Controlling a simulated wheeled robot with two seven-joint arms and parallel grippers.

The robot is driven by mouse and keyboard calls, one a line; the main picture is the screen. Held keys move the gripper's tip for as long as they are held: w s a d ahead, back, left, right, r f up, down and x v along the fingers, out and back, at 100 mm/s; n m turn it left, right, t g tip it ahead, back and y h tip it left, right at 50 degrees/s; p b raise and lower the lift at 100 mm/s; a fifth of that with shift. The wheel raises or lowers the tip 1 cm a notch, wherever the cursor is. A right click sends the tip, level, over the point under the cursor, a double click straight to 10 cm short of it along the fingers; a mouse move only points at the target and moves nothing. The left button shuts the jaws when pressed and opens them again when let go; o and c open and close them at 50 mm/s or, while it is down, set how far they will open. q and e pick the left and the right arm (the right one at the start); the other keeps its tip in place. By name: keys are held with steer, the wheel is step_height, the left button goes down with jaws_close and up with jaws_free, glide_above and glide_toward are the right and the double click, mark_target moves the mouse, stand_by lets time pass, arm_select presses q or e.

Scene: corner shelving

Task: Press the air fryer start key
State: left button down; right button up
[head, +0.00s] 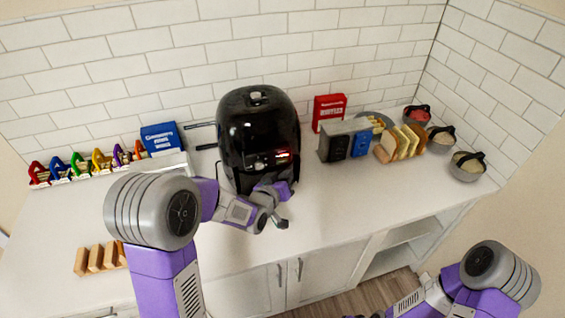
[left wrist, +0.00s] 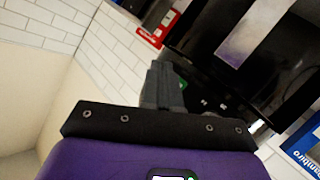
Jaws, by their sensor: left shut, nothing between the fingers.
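The black, glossy air fryer (head: 258,125) stands on the counter against the tiled wall. Its front faces me, with a small reddish glow low on it. My left gripper (head: 281,222) is in front of its lower right part. In the left wrist view, the shut, empty fingers (left wrist: 163,85) point at the air fryer's dark front (left wrist: 222,88), where small pale marks and a bit of green show beside them. I cannot tell which mark is the start key or whether the fingertips touch the panel. My right arm is low at the right; its gripper is mostly cut off.
A blue box (head: 161,138) and coloured holders stand left. The front right counter is clear.

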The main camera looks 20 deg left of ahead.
arm_select(q)
steer(key=shift+s+d, duration=0.8)
steer(key=shift+s, duration=0.35)
